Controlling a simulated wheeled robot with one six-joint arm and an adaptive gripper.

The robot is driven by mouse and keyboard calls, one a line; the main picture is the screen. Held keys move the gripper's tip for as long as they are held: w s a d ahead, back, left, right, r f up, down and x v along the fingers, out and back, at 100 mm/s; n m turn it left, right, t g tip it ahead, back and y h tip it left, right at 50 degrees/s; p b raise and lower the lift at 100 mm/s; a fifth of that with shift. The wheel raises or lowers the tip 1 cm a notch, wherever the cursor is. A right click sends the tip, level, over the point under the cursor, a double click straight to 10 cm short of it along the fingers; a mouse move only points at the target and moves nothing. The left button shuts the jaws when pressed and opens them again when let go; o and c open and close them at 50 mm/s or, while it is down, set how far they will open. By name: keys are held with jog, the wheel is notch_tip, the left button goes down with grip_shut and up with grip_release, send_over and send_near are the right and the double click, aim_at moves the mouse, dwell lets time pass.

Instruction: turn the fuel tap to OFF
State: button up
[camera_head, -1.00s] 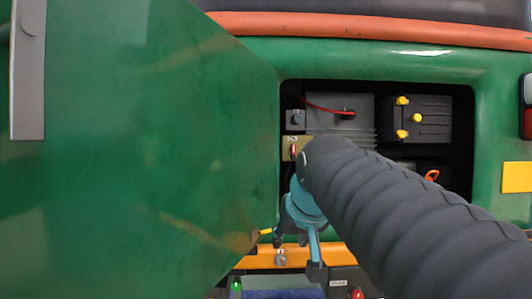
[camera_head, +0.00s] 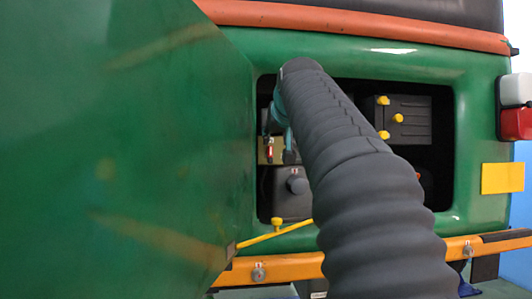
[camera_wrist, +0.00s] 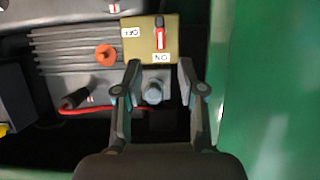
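The fuel tap shows in the wrist view as a short red-and-white lever (camera_wrist: 160,38) on a yellowish plate (camera_wrist: 137,50). The plate has an ON label (camera_wrist: 162,57) and an OFF label (camera_wrist: 131,32), both upside down in this view. The lever lines up with the ON label. My gripper (camera_wrist: 160,68) is open and empty, its fingertips just short of the plate's ON edge. A grey-blue knob (camera_wrist: 153,92) shows between the fingers. In the head view the lever (camera_head: 270,152) shows inside the bay; my arm hides much of the gripper.
A large green panel (camera_head: 120,150) stands left of the bay and shows close at the right in the wrist view. A dark battery with yellow caps (camera_head: 398,118) is at the bay's right. A black box (camera_head: 285,195) and a yellow rod (camera_head: 275,233) are below the tap.

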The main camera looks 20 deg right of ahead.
aim_at(271, 152)
jog(key=x, duration=1)
jog(key=shift+a, duration=0.1)
jog(key=shift+s, duration=0.1)
grip_shut()
